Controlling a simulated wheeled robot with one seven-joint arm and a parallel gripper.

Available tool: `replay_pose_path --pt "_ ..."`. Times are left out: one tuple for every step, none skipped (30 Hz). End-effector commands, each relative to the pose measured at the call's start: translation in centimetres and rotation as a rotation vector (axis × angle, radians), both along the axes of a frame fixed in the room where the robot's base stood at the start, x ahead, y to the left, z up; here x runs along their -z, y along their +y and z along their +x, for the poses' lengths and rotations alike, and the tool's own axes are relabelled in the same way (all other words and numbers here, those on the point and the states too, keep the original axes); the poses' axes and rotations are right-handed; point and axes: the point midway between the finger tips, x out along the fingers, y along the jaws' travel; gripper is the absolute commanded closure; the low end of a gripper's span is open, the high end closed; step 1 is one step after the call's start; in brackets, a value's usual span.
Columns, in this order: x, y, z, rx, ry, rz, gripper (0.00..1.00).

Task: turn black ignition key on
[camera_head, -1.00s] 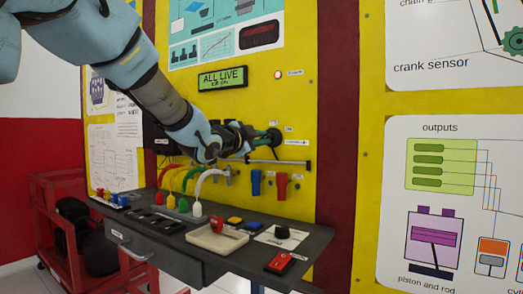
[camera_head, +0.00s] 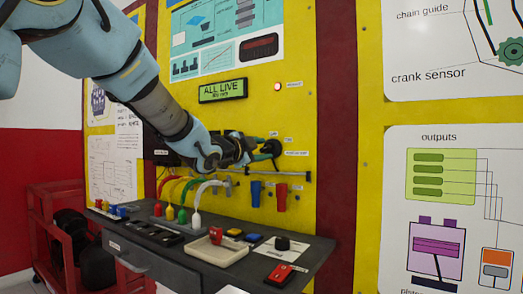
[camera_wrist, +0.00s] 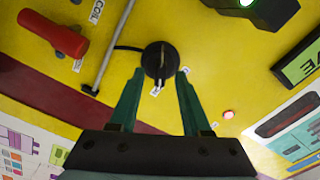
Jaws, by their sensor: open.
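The black ignition key (camera_wrist: 155,62) sits on a round black switch on the yellow panel, with a black cable leading to it. In the head view the key (camera_head: 273,147) shows at the end of my arm, beside the small labels. My gripper (camera_wrist: 160,73) is open. Its two green fingers reach toward the panel with the key between their tips at the top centre of the wrist view. Whether the tips touch the key cannot be told. In the head view my gripper (camera_head: 262,149) is partly hidden by my wrist.
A metal rail (camera_wrist: 112,48) and a red handle (camera_wrist: 54,34) lie left of the key in the wrist view. A red lamp (camera_wrist: 228,114) and the "ALL LIVE" display (camera_head: 223,90) are nearby. A grey shelf (camera_head: 312,262) with cables and switches juts out below.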

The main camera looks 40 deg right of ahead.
Motion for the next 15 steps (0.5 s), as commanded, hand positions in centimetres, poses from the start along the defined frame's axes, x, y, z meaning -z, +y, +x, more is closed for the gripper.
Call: replay_pose_path --pt "0.0 0.0 0.0 0.000 0.000 0.000 0.53" --pt "0.0 0.0 0.0 0.000 0.000 0.000 0.53" --pt "0.0 0.0 0.0 0.000 0.000 0.000 0.53" --pt "0.0 0.0 0.0 0.000 0.001 0.000 0.53" --pt "0.0 0.1 0.0 0.000 0.000 0.000 0.53" --pt "0.0 0.2 0.0 0.000 0.000 0.000 0.53" --pt "0.0 0.3 -0.1 0.000 0.000 -0.001 0.53" --pt "0.0 0.6 -0.1 -0.001 0.000 0.000 0.53" --pt "0.0 1.0 -0.2 -0.001 0.000 0.000 0.53" --pt "0.0 1.4 -0.3 -0.001 0.000 0.000 0.53" --pt "0.0 1.9 -0.4 -0.002 0.000 -0.001 0.53" --pt "0.0 2.6 -0.6 -0.002 -0.001 -0.001 0.53" --pt "0.0 3.2 -0.8 -0.002 -0.002 -0.002 0.53" --pt "0.0 3.8 -0.9 -0.002 -0.002 -0.002 0.53" --pt "0.0 4.6 -1.1 -0.002 -0.002 -0.002 0.53"
